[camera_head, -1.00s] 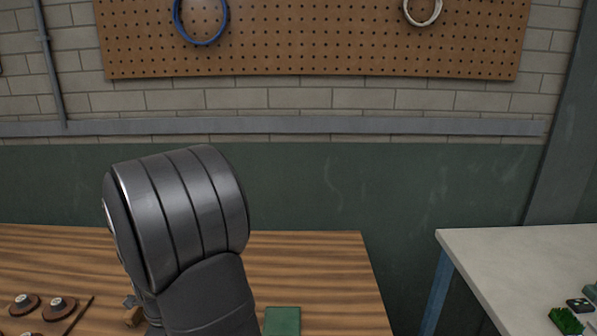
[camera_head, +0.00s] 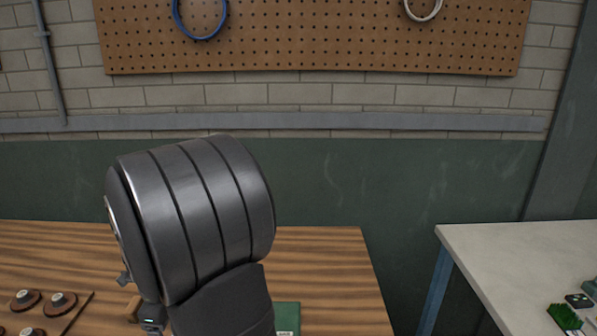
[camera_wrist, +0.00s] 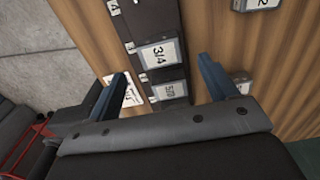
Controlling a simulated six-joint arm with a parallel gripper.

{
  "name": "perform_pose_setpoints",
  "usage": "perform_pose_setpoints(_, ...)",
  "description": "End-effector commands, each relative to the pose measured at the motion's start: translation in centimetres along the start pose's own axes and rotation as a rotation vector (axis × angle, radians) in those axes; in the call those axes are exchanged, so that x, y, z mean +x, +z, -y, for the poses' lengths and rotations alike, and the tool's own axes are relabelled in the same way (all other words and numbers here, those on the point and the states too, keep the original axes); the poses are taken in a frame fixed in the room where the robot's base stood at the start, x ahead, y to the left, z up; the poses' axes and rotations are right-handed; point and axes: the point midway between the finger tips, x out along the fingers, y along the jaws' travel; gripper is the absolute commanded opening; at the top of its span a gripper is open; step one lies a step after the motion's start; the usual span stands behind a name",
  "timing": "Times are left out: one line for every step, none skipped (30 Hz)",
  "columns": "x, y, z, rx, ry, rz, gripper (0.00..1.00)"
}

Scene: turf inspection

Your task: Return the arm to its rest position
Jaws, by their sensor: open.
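My gripper (camera_wrist: 163,68) shows in the wrist view with its two blue fingers spread wide apart. Nothing is held between them. Below the fingers is a wooden bench top (camera_wrist: 92,35) with a dark strip bearing white labels, one reading 3/4 (camera_wrist: 158,54). In the head view my dark arm link fills the lower left middle, in front of the wooden bench (camera_head: 325,265). The gripper fingers do not show in that view, and the arm hides part of the bench.
Round brown pieces (camera_head: 60,303) lie on the bench at left. A green block (camera_head: 287,318) lies right of my arm. A pale table (camera_head: 500,250) with green turf pieces (camera_head: 565,317) stands at right, across a gap. A pegboard (camera_head: 310,40) hangs on the wall.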

Motion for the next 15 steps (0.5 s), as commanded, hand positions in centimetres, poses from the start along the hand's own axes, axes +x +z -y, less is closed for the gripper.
perform_pose_setpoints(-1.1, 0.1, 0.1, 0.000, -0.004, 0.003, 0.78)
perform_pose_setpoints(-1.7, 0.1, 0.1, 0.000, -0.004, 0.003, 0.78)
perform_pose_setpoints(-2.5, 0.1, 0.1, 0.000, -0.004, 0.003, 0.78)
perform_pose_setpoints(-3.1, 0.1, 0.1, 0.000, -0.004, 0.004, 0.78)
perform_pose_setpoints(-3.7, 0.0, 0.0, 0.000, -0.003, 0.003, 0.78)
perform_pose_setpoints(-4.5, 0.1, 0.0, 0.000, -0.004, 0.003, 0.78)
perform_pose_setpoints(-5.2, 0.0, 0.0, 0.000, -0.004, 0.003, 0.78)
perform_pose_setpoints(-5.7, 0.0, 0.0, 0.000, -0.004, 0.003, 0.78)
perform_pose_setpoints(-6.5, 0.0, 0.0, 0.000, -0.003, 0.002, 0.78)
perform_pose_setpoints(-7.2, 0.0, 0.0, 0.000, -0.004, 0.003, 0.78)
perform_pose_setpoints(-7.8, 0.0, 0.0, 0.000, -0.004, 0.003, 0.78)
perform_pose_setpoints(-8.5, 0.0, 0.0, 0.000, -0.003, 0.003, 0.78)
perform_pose_setpoints(-9.1, 0.0, 0.0, 0.000, -0.003, 0.003, 0.78)
perform_pose_setpoints(-9.8, 0.0, 0.0, 0.000, -0.003, 0.003, 0.78)
perform_pose_setpoints(-10.5, 0.0, 0.0, 0.000, -0.004, 0.003, 0.78)
